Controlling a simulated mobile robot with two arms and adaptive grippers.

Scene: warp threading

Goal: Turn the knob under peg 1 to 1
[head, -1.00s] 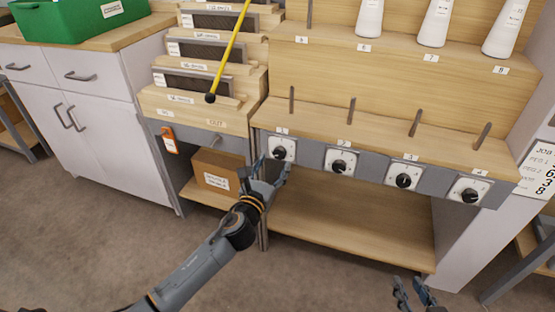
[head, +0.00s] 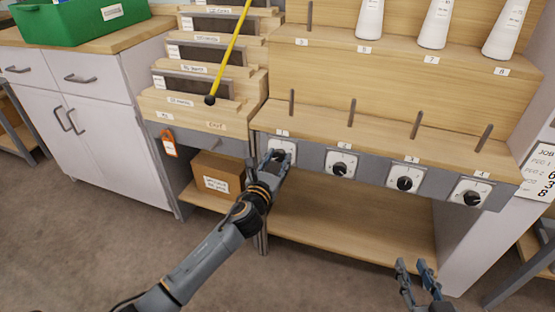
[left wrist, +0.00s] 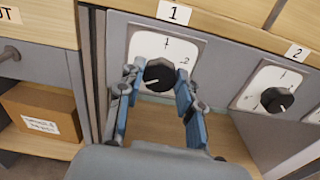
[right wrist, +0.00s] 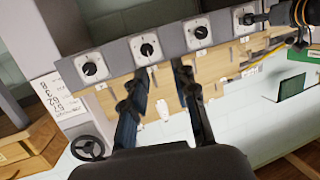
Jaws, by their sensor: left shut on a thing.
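The knob under peg 1 is a black round knob (left wrist: 159,74) on a white dial plate (left wrist: 135,48) below the "1" label (left wrist: 173,13). In the left wrist view its white mark points to the lower left, away from the printed 1 at top and 2 at right. My left gripper (head: 272,156) is shut on it, one finger on each side (left wrist: 157,82). In the head view the gripper mostly hides the knob. Peg 1 (head: 291,102) stands above it. My right gripper (head: 416,268) is open and empty, low at the right.
More knobs line the grey rail: under peg 2 (head: 341,163), peg 3 (head: 404,183) and peg 4 (head: 472,198). A yellow rod (head: 230,53) with a black tip crosses the stepped rack at left. A cardboard box (head: 217,175) sits on the lower shelf. A job sheet (head: 541,170) hangs at right.

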